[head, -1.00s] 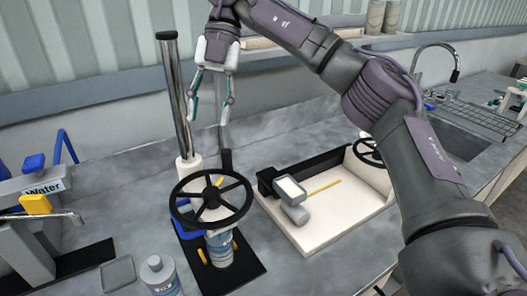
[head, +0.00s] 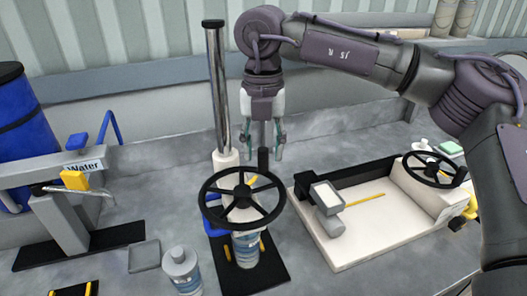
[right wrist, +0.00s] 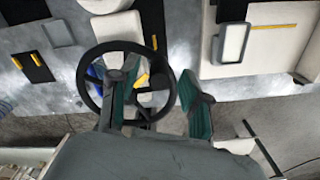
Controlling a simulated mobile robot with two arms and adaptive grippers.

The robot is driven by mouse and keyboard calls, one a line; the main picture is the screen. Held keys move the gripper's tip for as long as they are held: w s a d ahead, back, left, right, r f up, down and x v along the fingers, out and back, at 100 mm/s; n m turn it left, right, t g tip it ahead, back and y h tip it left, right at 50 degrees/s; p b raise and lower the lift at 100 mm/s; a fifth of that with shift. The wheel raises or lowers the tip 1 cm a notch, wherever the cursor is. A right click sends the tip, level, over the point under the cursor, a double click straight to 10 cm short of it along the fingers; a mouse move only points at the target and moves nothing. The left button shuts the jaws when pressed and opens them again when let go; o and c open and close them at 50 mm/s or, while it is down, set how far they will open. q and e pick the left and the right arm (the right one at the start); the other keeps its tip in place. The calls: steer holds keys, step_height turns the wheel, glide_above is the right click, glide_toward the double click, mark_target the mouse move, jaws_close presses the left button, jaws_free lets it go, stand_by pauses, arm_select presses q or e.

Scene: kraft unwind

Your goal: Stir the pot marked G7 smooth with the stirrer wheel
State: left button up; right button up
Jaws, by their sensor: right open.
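The black stirrer wheel (head: 243,227) lies nearly level on its stand, below a tall metal post (head: 217,90). A pot with a blue-and-white label (head: 247,250) stands under the wheel on a black base; I cannot read its mark. My right gripper (head: 265,152) is open and empty, with fingers pointing down, just behind and above the wheel's far rim. In the right wrist view the wheel (right wrist: 82,85) shows beyond and partly between the fingers (right wrist: 155,108); the left finger overlaps its rim. Contact cannot be told. My left gripper is not in view.
A white tray unit (head: 340,262) with a second black wheel (head: 434,180) stands to the right. A similar lidded bottle (head: 183,270) and a small grey dish (head: 144,256) are at front left. A water tap (head: 75,181) and a blue barrel (head: 22,120) are further left.

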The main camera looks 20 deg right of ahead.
steer(key=shift+f, duration=1)
jaws_close()
